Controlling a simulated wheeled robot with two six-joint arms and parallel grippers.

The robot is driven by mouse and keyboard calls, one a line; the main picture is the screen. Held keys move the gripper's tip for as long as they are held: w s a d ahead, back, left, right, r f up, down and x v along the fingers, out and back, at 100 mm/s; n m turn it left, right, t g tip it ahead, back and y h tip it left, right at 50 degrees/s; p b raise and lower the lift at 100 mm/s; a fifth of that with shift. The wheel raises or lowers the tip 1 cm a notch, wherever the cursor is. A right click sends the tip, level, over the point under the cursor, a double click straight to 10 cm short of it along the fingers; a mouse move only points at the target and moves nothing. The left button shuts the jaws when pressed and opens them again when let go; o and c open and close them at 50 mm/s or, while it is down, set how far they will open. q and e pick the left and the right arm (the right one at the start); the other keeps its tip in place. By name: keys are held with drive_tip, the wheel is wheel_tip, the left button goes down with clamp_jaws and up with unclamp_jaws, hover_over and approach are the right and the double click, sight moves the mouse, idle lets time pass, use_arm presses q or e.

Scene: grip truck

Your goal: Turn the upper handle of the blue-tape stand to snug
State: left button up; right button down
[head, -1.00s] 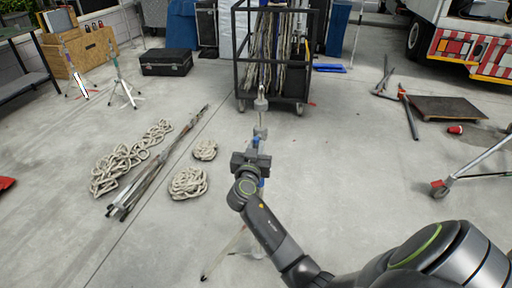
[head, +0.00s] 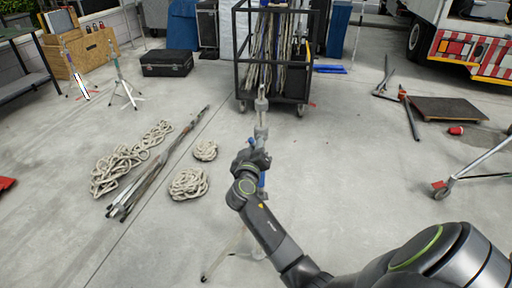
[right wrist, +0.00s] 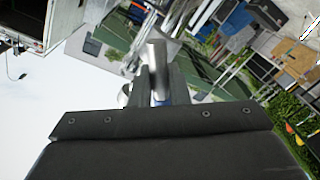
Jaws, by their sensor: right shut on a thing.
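The stand with blue tape (head: 262,181) rises in the middle of the head view. Its grey upper post (head: 261,118) is upright and its pale legs are partly hidden behind my right arm. My right gripper (head: 254,157) is at the upper part of the stand, shut on what looks like its upper handle, which the jaws mostly hide. A small blue end (head: 250,142) shows just above the jaws. In the right wrist view a grey metal cylinder (right wrist: 157,58) stands at the fingers (right wrist: 157,88). My left gripper is not in view.
Rope coils (head: 188,184) and a bundle of poles (head: 150,175) lie on the floor to the left. A black wheeled cart (head: 273,97) stands behind the stand. Another stand (head: 120,85) is at the back left. Floor to the right of the stand is mostly clear.

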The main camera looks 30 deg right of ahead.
drive_tip(key=n+p, duration=0.1)
drive_tip(key=n, duration=0.4)
drive_tip(key=shift+r+n, duration=0.1)
drive_tip(key=shift+n, duration=0.2)
drive_tip(key=n+p, duration=0.2)
drive_tip(key=n, duration=0.2)
drive_tip(key=shift+w+a+n, duration=0.1)
drive_tip(key=shift+n, duration=0.3)
drive_tip(key=shift+f, duration=0.2)
drive_tip(key=c, duration=1.4)
unclamp_jaws()
drive_tip(key=shift+f, duration=0.15)
